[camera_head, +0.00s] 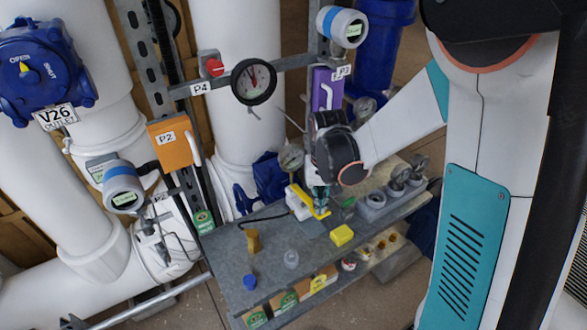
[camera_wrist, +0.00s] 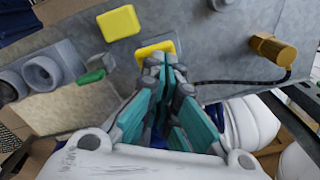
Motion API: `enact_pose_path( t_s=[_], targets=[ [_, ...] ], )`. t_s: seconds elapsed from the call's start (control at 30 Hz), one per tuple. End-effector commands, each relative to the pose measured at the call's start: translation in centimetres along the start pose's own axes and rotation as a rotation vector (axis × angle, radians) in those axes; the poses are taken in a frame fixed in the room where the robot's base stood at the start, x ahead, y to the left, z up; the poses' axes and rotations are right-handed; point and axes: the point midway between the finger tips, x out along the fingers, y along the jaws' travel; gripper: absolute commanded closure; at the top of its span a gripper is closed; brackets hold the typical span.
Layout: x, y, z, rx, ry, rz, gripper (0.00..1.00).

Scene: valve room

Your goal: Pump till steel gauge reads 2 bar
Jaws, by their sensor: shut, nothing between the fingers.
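A small steel-rimmed gauge (camera_head: 291,157) stands above the pump on the bench in the head view; its reading is too small to make out. The hand pump's yellow lever (camera_head: 305,199) slopes down toward the front right, and its flat yellow end pad (camera_wrist: 155,50) shows in the wrist view. My gripper (camera_head: 321,210) is shut and empty, pointing down at the pad, also in the wrist view (camera_wrist: 168,62). Its tips overlap the pad; I cannot tell whether they press on it. My arm and gripper hide part of the pump body.
A black hose (camera_wrist: 235,82) leads to a brass fitting (camera_head: 252,240). Grey cups (camera_head: 372,200) stand right. A black-rimmed dial (camera_head: 253,82) hangs behind.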

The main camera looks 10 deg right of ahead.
Motion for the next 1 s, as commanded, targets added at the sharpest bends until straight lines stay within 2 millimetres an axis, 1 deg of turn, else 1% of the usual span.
enact_pose_path(
  t_s=[0.03,0.47,0.67,1.0],
  targets=[
    [0.6,0.0,0.0,0.000,0.000,0.000,1.00],
    [3.3,0.0,0.0,0.000,0.001,0.000,1.00],
    [2.2,0.0,0.0,0.000,0.001,0.000,1.00],
    [-1.4,0.0,0.0,0.000,0.000,0.000,1.00]
  ],
)
